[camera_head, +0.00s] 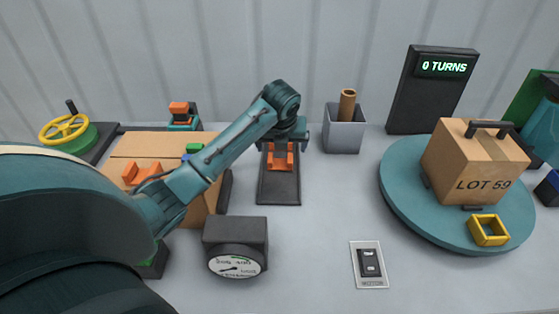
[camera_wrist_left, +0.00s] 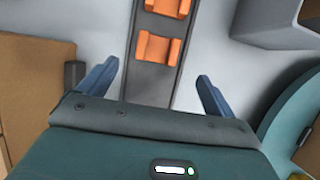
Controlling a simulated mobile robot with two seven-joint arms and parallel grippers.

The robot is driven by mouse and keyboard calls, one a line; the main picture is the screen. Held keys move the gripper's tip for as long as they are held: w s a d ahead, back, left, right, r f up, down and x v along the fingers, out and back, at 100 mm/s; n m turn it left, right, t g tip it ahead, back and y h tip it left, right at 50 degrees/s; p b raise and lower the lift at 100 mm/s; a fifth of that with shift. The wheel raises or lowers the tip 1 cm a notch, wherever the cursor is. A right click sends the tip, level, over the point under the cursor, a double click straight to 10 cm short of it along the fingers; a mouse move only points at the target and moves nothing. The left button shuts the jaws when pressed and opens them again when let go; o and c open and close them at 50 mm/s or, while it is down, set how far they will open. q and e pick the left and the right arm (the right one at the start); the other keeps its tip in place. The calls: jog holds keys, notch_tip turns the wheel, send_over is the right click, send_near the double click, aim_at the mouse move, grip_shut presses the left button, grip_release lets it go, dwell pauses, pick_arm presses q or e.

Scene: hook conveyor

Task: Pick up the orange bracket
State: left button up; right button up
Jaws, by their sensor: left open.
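Orange brackets lie on a dark narrow strip (camera_head: 279,190). In the wrist view two show, one nearer the gripper (camera_wrist_left: 158,48) and one farther, at the top edge (camera_wrist_left: 164,7). In the head view, orange bracket parts (camera_head: 280,160) show just below my left gripper (camera_head: 281,146), partly covered by it. My left gripper (camera_wrist_left: 155,88) is open and empty, its two blue fingers apart on either side of the strip. The nearer bracket lies ahead of the fingertips, roughly between their lines. My right gripper is not in view.
A cardboard box (camera_head: 206,208) with orange pieces stands left of the strip, a dial gauge (camera_head: 235,240) in front. A grey bin (camera_head: 343,136) holds a brown tube. A teal turntable (camera_head: 400,182) at right carries a carton (camera_head: 468,163) and a yellow square frame (camera_head: 489,230).

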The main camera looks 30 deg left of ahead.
aim_at(280, 162)
pick_arm(q)
jog(key=x, duration=0.8)
jog(key=shift+w+a+p, duration=0.1)
jog(key=shift+a+p, duration=0.15)
jog(key=shift+p, duration=0.1)
jog(key=shift+c, duration=0.4)
jog(key=c, duration=1)
